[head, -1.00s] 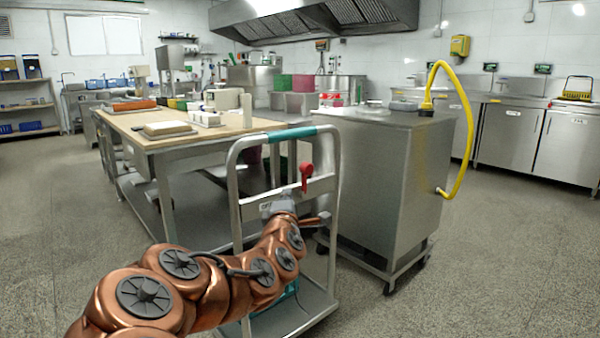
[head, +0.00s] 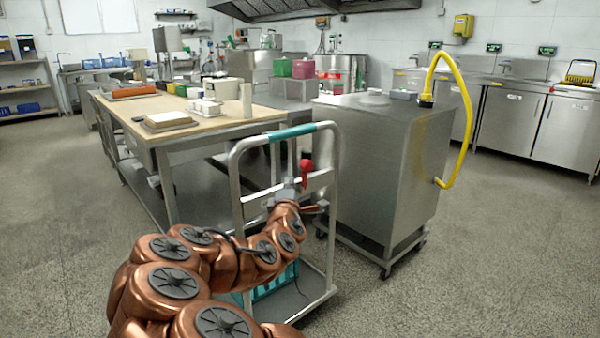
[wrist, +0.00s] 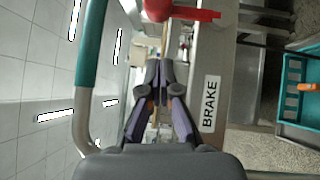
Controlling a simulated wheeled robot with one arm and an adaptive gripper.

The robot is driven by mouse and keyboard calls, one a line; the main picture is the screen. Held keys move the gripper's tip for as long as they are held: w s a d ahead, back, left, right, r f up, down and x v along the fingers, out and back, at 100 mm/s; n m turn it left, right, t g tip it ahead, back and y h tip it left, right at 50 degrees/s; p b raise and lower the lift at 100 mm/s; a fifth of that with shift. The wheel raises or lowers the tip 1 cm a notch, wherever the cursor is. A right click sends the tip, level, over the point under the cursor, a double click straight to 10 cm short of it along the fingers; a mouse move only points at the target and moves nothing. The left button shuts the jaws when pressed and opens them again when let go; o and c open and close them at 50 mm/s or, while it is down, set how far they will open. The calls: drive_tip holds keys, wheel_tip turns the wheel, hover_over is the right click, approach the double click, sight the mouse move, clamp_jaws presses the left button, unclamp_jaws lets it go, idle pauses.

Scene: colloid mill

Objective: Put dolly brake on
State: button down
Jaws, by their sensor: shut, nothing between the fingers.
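The dolly (head: 333,215) has a metal tube frame with a teal grip (head: 290,133) on its top bar. The red brake lever (head: 305,172) stands upright on the dolly's crossbar in the head view. In the wrist view, which is turned sideways, the red lever (wrist: 185,14) is at the top edge, just beyond my fingertips and apart from them. A white BRAKE label (wrist: 211,104) is on the panel beside my fingers. My gripper (wrist: 160,68) is shut and empty. In the head view, it is partly hidden by my arm, just below the lever.
A steel cabinet (head: 375,170) on casters with a yellow hose (head: 465,120) stands close right of the dolly. A wood-topped table (head: 190,135) is behind left. A teal crate (wrist: 300,85) sits on the dolly's platform. The floor at left is clear.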

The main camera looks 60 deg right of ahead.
sight(301, 167)
drive_tip(key=d+r+b, duration=0.1)
drive_tip(key=d, duration=0.5)
drive_tip(key=shift+w, duration=0.3)
drive_tip(key=shift+d+r, duration=0.1)
drive_tip(key=shift+d, duration=0.05)
idle(0.4)
